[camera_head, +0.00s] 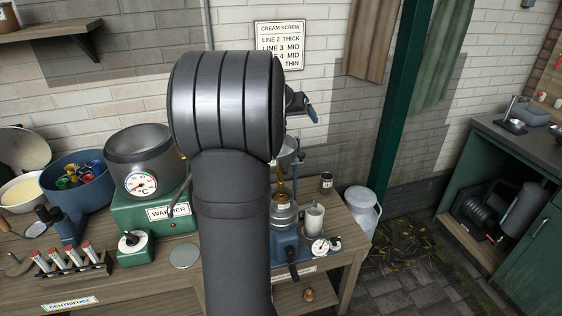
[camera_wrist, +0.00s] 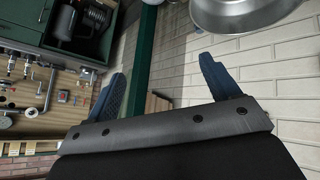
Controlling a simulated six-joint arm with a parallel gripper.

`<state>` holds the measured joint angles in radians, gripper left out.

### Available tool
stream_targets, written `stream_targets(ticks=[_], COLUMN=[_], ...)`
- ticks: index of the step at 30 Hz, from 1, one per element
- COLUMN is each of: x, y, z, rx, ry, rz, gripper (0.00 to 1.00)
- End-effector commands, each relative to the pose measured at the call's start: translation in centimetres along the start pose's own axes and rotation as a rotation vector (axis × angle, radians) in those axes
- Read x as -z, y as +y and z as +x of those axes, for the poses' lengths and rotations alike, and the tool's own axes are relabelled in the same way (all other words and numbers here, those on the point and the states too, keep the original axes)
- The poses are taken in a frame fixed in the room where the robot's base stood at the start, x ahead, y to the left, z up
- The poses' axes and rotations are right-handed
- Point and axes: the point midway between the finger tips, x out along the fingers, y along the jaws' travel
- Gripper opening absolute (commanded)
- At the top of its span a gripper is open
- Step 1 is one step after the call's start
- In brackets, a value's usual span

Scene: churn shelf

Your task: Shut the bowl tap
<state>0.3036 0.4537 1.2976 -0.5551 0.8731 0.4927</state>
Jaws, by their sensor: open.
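A pale metal bowl (camera_head: 288,153) shows just right of my arm, mostly hidden behind it. A golden-brown strand (camera_head: 281,183) shows below the bowl, above a blue machine (camera_head: 286,243) with a metal top; whether it is liquid or a part I cannot tell. The bowl's tap cannot be made out. My gripper (camera_head: 303,108) is up beside the wall, above the bowl, partly hidden by my arm. In the wrist view my gripper (camera_wrist: 158,80) has its blue fingers wide apart with nothing between them. A shiny metal bowl (camera_wrist: 240,16) shows at the top right there.
A green warmer (camera_head: 160,212) with a pot stands left of my arm. A green post (camera_head: 401,105) rises at the right.

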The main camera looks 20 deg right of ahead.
Motion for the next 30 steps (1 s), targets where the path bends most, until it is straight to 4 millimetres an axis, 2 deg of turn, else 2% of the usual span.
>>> stream_targets(ticks=[3,9,13,17,20,23,30], x=[-0.7,-2.6,-3.6,-4.2,-4.5,-4.9,-6.9], y=[-1.9,-4.6,-5.7,-6.2,-6.3,-6.2,-5.9], z=[-2.6,-7.5,-10.1,-11.5,-11.6,-10.8,-6.6], rx=[-0.027,-0.126,-0.195,-0.241,-0.255,-0.258,-0.258], ry=[-0.105,-0.269,-0.338,-0.373,-0.382,-0.383,-0.384], rz=[0.252,0.645,0.816,0.908,0.932,0.935,0.933], gripper=[0.81,0.81,0.81,0.81,0.81,0.81,0.81])
